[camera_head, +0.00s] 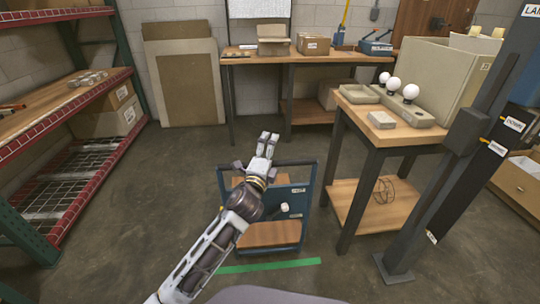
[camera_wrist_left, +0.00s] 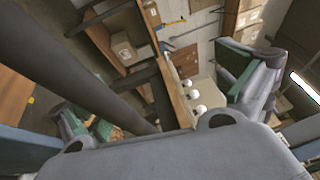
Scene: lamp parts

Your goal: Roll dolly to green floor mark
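The dolly (camera_head: 268,235) is a small blue-framed cart with wooden decks and a dark top rail, standing on the floor in the middle of the head view. The green floor mark (camera_head: 270,265) is a strip of tape just in front of it, on the near side. My left arm crosses over the dolly's left part and hides some of it. My left gripper (camera_head: 268,145) is above and beyond the top rail. In the left wrist view its fingers (camera_wrist_left: 160,105) are wide apart, and a thick dark bar runs in front of the camera. My right gripper is not in view.
A wooden table (camera_head: 400,130) with white bulbs and lamp parts stands close to the dolly's right. A dark post (camera_head: 440,160) stands further right. A red-edged shelf (camera_head: 70,125) is at left, a workbench (camera_head: 300,57) at the back. The floor to the left (camera_head: 150,180) is clear.

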